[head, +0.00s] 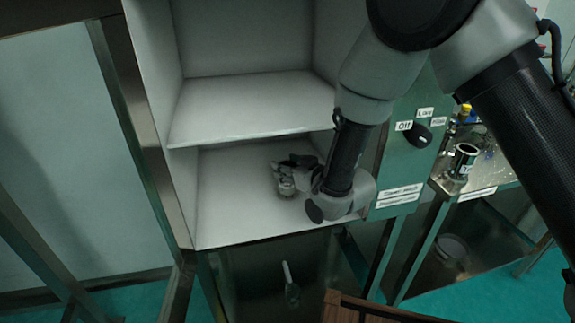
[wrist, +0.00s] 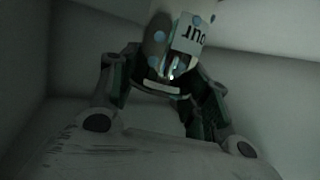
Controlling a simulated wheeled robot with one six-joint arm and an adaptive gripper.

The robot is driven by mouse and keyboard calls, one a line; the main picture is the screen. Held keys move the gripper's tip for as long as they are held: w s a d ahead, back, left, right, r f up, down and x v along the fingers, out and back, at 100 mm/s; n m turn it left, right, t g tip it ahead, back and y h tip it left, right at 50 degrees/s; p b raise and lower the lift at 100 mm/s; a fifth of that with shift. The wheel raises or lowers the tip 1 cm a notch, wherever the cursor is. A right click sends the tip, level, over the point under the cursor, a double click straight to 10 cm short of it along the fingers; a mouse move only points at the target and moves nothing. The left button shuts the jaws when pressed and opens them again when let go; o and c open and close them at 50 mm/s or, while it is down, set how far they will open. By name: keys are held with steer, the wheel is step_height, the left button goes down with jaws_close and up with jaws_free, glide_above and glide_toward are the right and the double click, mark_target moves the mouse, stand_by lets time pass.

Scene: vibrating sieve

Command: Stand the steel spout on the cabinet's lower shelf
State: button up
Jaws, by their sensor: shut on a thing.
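The steel spout (head: 286,187) is inside the cabinet, low over or on the lower shelf (head: 235,200). It looks about upright in the head view, but I cannot tell whether its base touches the shelf. My gripper (head: 294,168) reaches in from the right and is shut on the spout. My wrist hides part of the shelf's right side.
The upper shelf (head: 245,105) above my gripper is empty. Free room lies left of the spout on the lower shelf. A panel with a black knob (head: 421,135) stands right of the cabinet. A dark metal cylinder (head: 462,162) stands on the bench at the right.

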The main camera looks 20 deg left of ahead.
steer(key=shift+f, duration=0.1)
steer(key=o, duration=1.3)
steer(key=v, duration=1.2)
